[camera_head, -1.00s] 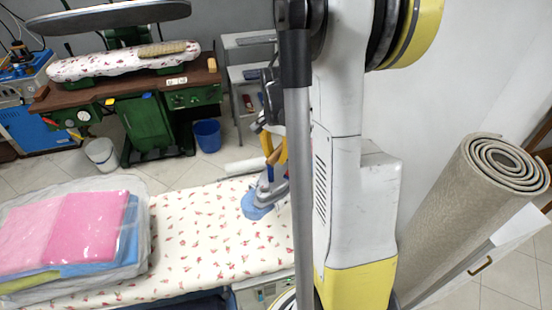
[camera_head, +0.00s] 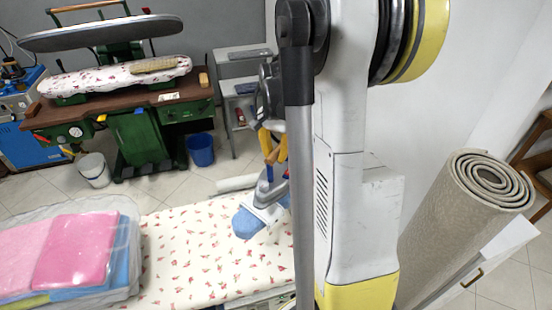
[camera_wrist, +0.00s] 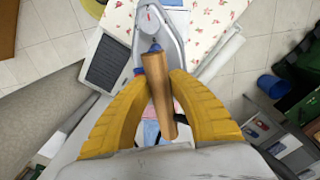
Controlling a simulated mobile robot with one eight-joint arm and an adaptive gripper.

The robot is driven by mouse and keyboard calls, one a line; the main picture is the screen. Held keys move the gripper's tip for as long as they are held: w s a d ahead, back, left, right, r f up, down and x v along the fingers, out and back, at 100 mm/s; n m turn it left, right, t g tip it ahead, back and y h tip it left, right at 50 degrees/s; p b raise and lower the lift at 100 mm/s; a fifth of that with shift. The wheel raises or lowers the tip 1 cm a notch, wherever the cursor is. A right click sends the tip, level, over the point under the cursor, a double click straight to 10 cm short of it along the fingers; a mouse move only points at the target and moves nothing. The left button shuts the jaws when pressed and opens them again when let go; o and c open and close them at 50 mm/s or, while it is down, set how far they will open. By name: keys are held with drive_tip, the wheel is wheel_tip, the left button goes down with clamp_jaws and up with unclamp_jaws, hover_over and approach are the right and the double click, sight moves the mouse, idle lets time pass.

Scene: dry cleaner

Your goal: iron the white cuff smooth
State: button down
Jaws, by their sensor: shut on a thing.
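My gripper (camera_wrist: 157,82) is shut on the wooden handle of the iron (camera_wrist: 153,32), with a yellow finger on each side. In the head view the iron (camera_head: 270,190) is at the back right of the flowered ironing board (camera_head: 195,250). A blue cloth (camera_head: 246,223) lies flat on the board, to the front left of the iron. The white cuff (camera_head: 271,213) shows as a pale strip beside the blue, by the iron's front edge. I cannot tell whether the soleplate touches it. My arm hides the board's right part.
A clear bag of folded pink and blue cloth (camera_head: 70,255) sits on the board's left end. A green press (camera_head: 150,140), a blue bucket (camera_head: 201,150) and a white bucket (camera_head: 94,169) stand behind. A rolled carpet (camera_head: 455,225) is on the right. The board's middle is clear.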

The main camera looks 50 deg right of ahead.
sight(275, 151)
drive_tip(key=shift+r+p, duration=0.7)
drive_tip(key=shift+r, duration=0.9)
drive_tip(key=shift+a+f, duration=0.1)
